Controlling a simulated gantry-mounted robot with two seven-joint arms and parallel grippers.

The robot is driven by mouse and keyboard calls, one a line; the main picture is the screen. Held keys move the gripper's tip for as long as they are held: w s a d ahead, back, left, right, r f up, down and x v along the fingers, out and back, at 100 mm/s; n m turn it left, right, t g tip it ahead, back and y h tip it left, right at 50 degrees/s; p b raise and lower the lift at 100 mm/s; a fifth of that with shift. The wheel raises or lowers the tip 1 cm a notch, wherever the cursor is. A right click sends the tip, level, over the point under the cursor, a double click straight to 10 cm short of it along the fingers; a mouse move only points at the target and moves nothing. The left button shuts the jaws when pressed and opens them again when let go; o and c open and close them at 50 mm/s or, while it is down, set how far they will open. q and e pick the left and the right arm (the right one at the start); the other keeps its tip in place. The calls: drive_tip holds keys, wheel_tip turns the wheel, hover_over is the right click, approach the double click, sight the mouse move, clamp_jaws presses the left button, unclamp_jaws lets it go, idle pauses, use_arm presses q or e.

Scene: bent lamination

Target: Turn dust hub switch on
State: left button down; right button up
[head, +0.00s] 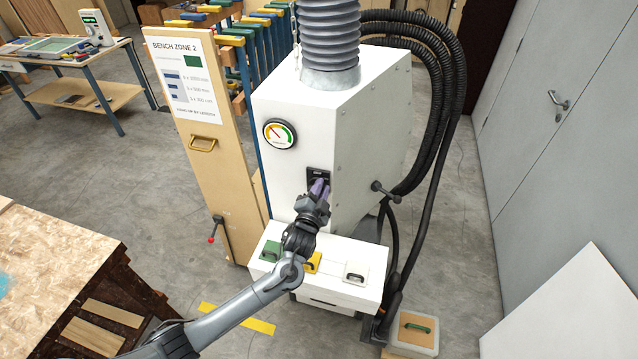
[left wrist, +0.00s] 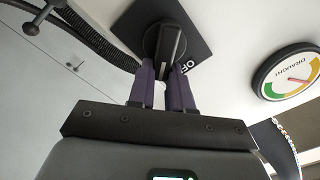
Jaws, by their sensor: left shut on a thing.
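The dust hub (head: 345,120) is a tall white cabinet in the middle of the head view. Its switch (head: 318,174) sits on a black plate on the front face, below the gauge. In the left wrist view the switch shows as a black rotary knob (left wrist: 166,42) on the black plate (left wrist: 198,30), with the label "OFF" beside it. My left gripper (head: 319,188) is at the switch, its purple fingers shut on the knob from both sides. The fingers also show in the left wrist view (left wrist: 163,78). Any "ON" label is hidden. My right gripper is out of view.
A round draught gauge (head: 280,135) is above left of the switch. Below, a white ledge (head: 335,252) carries green, yellow and white handled pieces. A side crank (head: 385,191) and black hoses (head: 450,110) are at right. A wooden bench (head: 60,250) stands at left.

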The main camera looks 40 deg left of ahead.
use_arm(q)
drive_tip(key=shift+d+f+m+p, duration=0.1)
drive_tip(key=shift+f+m+p, duration=0.1)
drive_tip(key=shift+m+p, duration=0.5)
drive_tip(key=c, duration=1)
unclamp_jaws()
drive_tip(key=shift+c, duration=0.2)
drive_tip(key=b+v, duration=0.1)
drive_tip(key=v, duration=0.9)
drive_tip(key=shift+s, duration=0.35)
drive_tip(key=shift+d+f, duration=0.1)
drive_tip(key=shift+f, duration=0.05)
